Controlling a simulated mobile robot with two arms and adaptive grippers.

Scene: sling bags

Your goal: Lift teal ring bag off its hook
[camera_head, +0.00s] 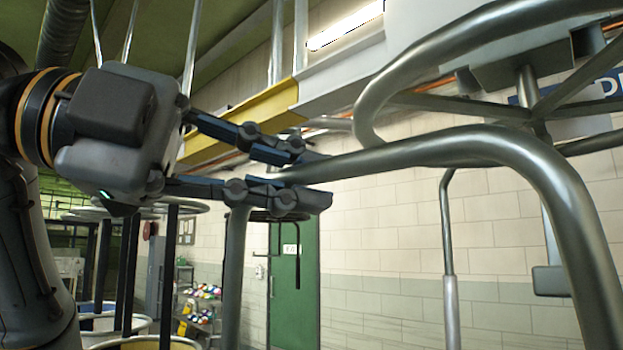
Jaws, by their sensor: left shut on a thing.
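My left gripper (312,180) reaches in from the left. Its two dark fingers lie above and below the near end of a thick grey metal tube (430,152), and it is shut on that tube. The tube runs right from the fingers, then bends down along the right side. I see no teal ring bag, and I cannot make out a hook. My right gripper is not in view.
A curved metal rail (400,80) and struts fill the upper right, close to the tube. A vertical post (234,275) stands below the gripper. Behind are a green door (306,290), a shelf with colourful items (198,310) and a yellow beam (240,122).

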